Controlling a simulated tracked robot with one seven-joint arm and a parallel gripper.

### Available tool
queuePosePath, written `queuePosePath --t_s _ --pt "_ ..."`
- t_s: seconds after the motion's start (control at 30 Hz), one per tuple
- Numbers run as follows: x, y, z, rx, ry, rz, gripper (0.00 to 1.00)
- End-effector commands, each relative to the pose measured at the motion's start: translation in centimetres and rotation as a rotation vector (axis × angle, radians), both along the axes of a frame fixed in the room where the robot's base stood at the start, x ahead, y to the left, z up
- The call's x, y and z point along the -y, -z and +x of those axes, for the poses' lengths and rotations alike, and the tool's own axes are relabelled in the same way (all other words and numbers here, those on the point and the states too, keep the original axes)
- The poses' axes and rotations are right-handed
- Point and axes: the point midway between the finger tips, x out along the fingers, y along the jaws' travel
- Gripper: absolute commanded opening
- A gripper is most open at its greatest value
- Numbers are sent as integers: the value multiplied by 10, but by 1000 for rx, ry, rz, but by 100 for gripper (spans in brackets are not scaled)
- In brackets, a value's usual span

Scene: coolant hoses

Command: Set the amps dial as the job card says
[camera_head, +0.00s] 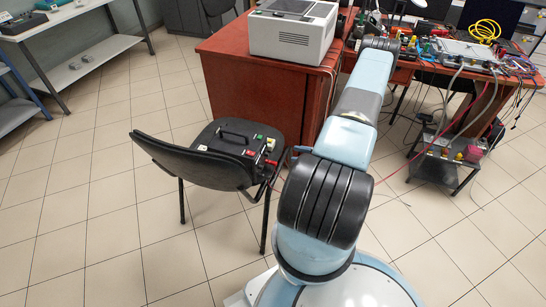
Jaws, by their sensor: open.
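No amps dial or job card can be made out in the head view. My blue and white arm reaches from the base at the bottom toward the red bench (252,92). Its far end is beside the benchtop, and I cannot make out my gripper's fingers there. A flat grey device (466,50) with hoses and cables lies on the right part of the bench. A black box (236,137) with a handle and coloured fittings rests on the chair seat. Any dial on either is too small to tell.
A black chair (190,163) stands left of my arm. A white and grey machine (292,32) sits on the bench's left end. A low cart (437,169) with hoses stands under the bench at right. A yellow coil (485,31) lies on the bench. Tiled floor (75,215) is clear at left.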

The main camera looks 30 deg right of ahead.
Motion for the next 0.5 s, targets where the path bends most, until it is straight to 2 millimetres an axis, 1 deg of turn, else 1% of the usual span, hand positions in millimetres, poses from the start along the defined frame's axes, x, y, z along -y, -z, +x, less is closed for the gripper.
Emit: queuePosePath --t_s 0.03,0.1,0.2,0.37,0.5 --pt "1 13 -7 -5 31 20 48" --pt "2 27 -13 -10 69 38 48" --pt "3 40 -19 -15 106 57 48" --pt "2 48 -21 -17 127 68 48" --pt "-6 48 -11 -17 128 69 48"
